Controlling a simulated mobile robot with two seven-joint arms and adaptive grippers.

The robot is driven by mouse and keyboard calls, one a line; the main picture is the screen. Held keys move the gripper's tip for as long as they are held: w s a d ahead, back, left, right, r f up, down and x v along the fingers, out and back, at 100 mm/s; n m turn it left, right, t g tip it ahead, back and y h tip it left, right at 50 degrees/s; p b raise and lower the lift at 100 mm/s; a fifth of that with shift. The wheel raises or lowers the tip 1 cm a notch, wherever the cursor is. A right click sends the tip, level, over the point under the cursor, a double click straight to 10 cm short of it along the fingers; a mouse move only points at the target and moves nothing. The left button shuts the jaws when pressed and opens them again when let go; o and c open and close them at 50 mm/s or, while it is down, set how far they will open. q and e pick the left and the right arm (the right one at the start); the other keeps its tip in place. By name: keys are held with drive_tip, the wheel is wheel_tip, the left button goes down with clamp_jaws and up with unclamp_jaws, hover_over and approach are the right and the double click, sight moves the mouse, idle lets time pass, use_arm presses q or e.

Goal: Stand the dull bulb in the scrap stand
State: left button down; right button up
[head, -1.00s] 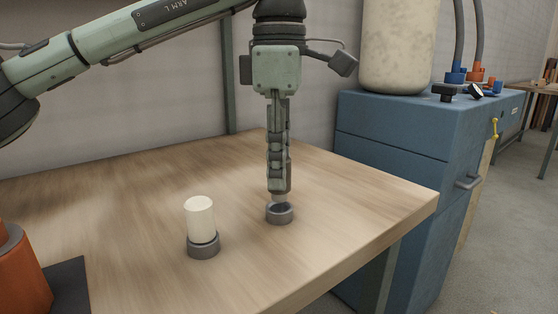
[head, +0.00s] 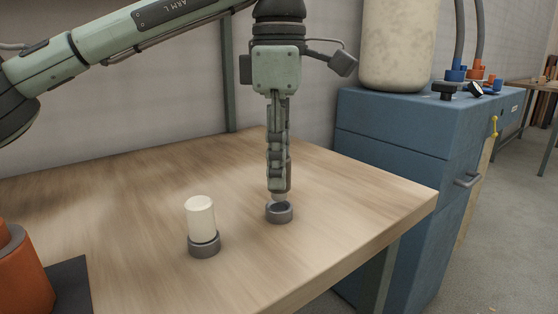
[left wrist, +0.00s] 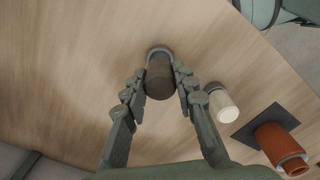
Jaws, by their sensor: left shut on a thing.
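My left gripper (head: 279,190) points straight down above the right-hand grey ring-shaped stand (head: 279,213). It is shut on a dark brown cylinder, the dull bulb (left wrist: 159,78), seen between the fingers in the left wrist view. In the head view only a short lower end of the bulb (head: 279,197) shows under the fingertips, at the stand's rim. The stand's dark opening is partly visible, and I cannot tell whether the bulb's end is inside it. The stand's edge shows past the bulb in the left wrist view (left wrist: 159,50). My right gripper is not in view.
A cream bulb (head: 200,217) stands upright in another grey stand (head: 204,246) to the left. An orange cylinder (head: 22,270) on a dark mat (head: 70,285) is at the near left. A blue cabinet (head: 395,145) stands beyond the wooden table's right edge.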

use_arm(q)
drive_tip(key=shift+f+b, duration=0.6)
drive_tip(key=shift+f, duration=0.5)
drive_tip(key=c, duration=1.1)
unclamp_jaws()
drive_tip(key=shift+c, duration=0.2)
